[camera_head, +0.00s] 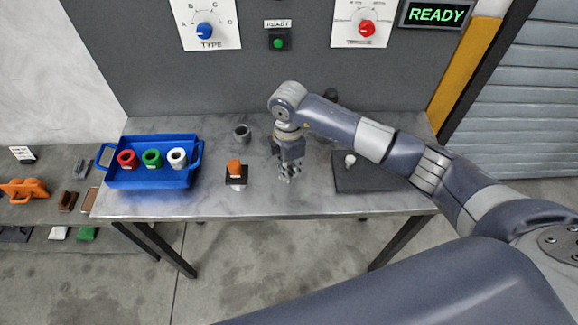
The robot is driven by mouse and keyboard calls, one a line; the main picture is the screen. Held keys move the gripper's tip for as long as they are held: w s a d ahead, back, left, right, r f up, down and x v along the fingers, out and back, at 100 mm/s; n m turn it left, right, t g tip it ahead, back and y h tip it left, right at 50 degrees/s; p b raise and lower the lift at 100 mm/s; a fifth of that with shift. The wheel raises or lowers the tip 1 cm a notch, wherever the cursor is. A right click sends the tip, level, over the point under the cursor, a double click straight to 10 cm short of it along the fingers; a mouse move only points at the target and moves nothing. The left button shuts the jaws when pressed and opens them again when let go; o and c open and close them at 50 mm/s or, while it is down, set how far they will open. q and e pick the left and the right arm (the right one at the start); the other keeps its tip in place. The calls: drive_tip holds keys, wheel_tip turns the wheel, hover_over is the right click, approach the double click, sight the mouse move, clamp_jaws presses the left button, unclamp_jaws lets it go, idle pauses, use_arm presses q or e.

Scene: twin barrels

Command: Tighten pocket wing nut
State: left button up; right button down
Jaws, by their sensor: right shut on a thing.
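My right gripper (288,170) points down over the front middle of the grey workbench (330,200), between an orange-topped dark block and a dark plate. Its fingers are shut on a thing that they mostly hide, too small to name. I cannot clearly make out a wing nut or its pocket. The orange-topped piece (235,167) sits on the small dark block (236,182), left of the gripper and apart from it. The dark plate (375,180) with a small white knob-like piece (350,160) lies to the right, partly under my arm. My left gripper is not in view.
A blue tray (152,182) holds red, green and white cups at the left. A grey ring-like piece (242,131) stands at the back. The panel behind has a blue knob (204,31), a green button (279,43), a red knob (366,28) and a READY display (436,14).

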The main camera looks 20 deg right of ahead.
drive_tip(key=shift+m+p, duration=0.35)
drive_tip(key=shift+m, duration=1.45)
drive_tip(key=c, duration=1.8)
unclamp_jaws()
drive_tip(key=shift+o, duration=0.2)
drive_tip(key=shift+r, duration=0.1)
wheel_tip(320, 180, up, 12)
